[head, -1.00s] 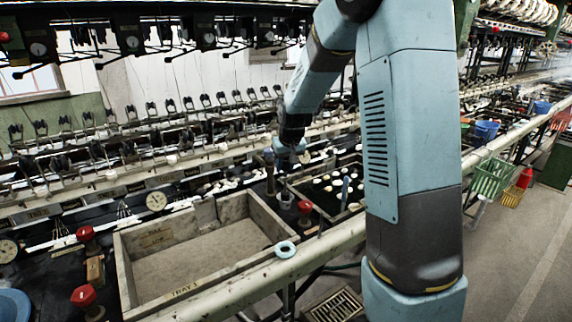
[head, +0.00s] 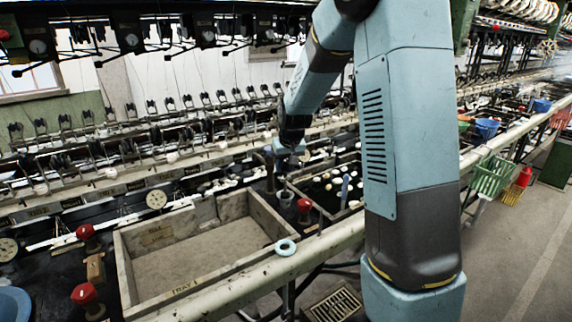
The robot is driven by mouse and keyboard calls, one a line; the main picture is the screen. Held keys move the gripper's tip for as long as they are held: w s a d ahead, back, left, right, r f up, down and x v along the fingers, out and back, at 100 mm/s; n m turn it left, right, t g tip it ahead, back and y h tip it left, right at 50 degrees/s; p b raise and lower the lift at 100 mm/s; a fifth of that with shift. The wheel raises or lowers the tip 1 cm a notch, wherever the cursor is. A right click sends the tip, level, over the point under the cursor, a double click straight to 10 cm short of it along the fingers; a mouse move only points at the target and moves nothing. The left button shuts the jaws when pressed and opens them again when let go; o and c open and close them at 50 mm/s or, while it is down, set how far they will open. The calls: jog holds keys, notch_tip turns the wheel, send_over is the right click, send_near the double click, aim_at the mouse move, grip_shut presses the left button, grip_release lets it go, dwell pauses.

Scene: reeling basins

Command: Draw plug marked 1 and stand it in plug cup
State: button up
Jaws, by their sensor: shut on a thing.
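My gripper (head: 284,153) is small in the head view, at the near left end of the dark basin. It is shut on a slim dark upright piece (head: 269,172), which looks like a plug; no number on it can be read. A grey cup (head: 286,198), which looks like the plug cup, stands just below and right of it, apart from it as far as I can tell. Another blue-grey plug (head: 345,187) stands tilted in the basin among pale cocoons. The fingertips are too small to see clearly.
An empty wooden tray (head: 205,277) marked TRAY 1 lies left of the cup, with a pale blue ring (head: 285,247) at its corner. Red knobs (head: 304,206) stand near the cup and at left (head: 84,294). A cream rail (head: 340,237) runs along the front.

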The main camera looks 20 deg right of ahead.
jog(key=shift+f, duration=0.2)
jog(key=o, duration=1)
jog(key=shift+r, duration=0.1)
jog(key=v, duration=1.3)
jog(key=shift+s+r, duration=0.15)
jog(key=shift+s, duration=0.05)
